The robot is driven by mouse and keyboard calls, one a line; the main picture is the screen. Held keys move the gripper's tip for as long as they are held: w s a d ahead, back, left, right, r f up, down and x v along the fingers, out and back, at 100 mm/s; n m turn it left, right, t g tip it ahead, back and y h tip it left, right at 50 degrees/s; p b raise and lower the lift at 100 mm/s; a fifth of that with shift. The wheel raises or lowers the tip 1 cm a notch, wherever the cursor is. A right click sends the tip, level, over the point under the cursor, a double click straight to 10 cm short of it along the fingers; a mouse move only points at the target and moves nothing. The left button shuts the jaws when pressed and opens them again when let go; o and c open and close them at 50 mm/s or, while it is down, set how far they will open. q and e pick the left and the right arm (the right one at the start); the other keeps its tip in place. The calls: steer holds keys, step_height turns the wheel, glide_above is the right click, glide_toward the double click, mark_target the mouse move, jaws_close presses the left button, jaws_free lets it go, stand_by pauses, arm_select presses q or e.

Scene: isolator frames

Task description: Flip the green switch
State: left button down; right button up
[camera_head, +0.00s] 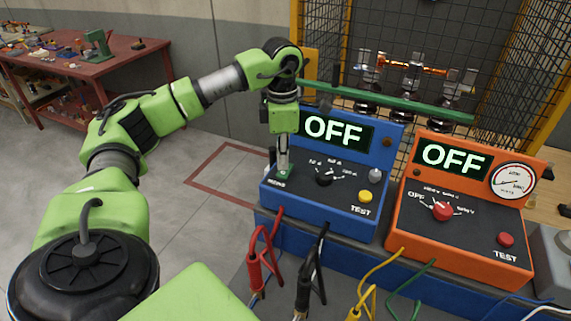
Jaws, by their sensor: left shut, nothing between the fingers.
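My left gripper (283,168) points straight down over the left edge of the blue test box (345,215). Its fingers are shut and empty. A small green part (284,174) shows right at the fingertips on the box's panel; it may be the green switch, and the fingers partly hide it. I cannot tell whether they touch it. The blue box also has a black knob (324,178) and a yellow button (365,196), and its screen (333,130) reads OFF. My right gripper is not in view.
An orange test box (460,255) with a red knob and a gauge stands to the right, its screen reading OFF. A long green bar (400,102) crosses behind the boxes, before the yellow-framed mesh. Red and black clamps (255,270) hang in front. A red workbench (100,65) stands far left.

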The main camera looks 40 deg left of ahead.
mark_target(283, 173)
arm_select(q)
steer(key=shift+r+p, duration=1.8)
steer(key=shift+r, duration=0.85)
steer(key=shift+f, duration=0.1)
